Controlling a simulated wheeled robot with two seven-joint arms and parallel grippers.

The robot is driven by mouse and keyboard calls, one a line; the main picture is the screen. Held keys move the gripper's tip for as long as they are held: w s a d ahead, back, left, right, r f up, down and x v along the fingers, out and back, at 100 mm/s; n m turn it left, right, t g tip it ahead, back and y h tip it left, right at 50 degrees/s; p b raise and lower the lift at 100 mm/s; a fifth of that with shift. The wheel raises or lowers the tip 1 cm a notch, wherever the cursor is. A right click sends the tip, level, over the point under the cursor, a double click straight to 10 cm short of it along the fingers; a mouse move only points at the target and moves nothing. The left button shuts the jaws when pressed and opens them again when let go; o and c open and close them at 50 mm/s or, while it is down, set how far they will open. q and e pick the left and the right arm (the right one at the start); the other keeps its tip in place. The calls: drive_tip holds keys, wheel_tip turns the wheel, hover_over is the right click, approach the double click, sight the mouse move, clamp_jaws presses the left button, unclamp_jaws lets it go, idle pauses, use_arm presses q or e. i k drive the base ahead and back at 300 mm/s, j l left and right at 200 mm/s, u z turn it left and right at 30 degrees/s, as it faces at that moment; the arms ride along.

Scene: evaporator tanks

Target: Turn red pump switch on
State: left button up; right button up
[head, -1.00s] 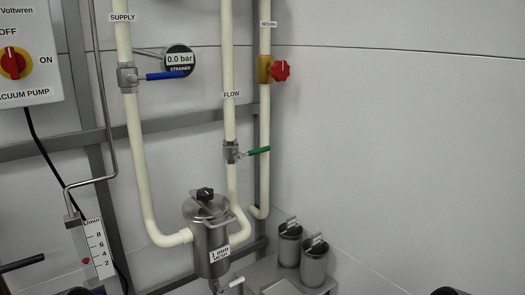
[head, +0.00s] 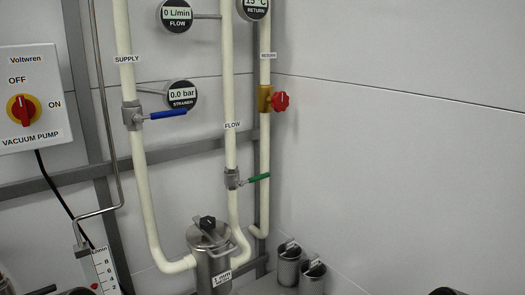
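The red pump switch (head: 24,110) is a red rotary knob on a yellow round plate. It sits on the white Voltwren vacuum pump box (head: 42,62) at the left of the head view. OFF is printed above the knob and ON to its right. The knob's grip stands roughly upright, toward OFF. Neither gripper's fingers show. Only dark rounded shapes, perhaps parts of my arms, show at the bottom edge, well below the box. Nothing touches the switch.
A bent metal tube (head: 118,165) and the supply pipe (head: 140,190) run right of the box. A blue valve lever (head: 168,114) sticks out from the supply pipe. A black cable (head: 52,185) hangs below the box. A strainer pot (head: 209,240) stands low in the middle.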

sight(23, 109)
drive_tip(key=j+u, duration=0.15)
drive_tip(key=u, duration=1.1)
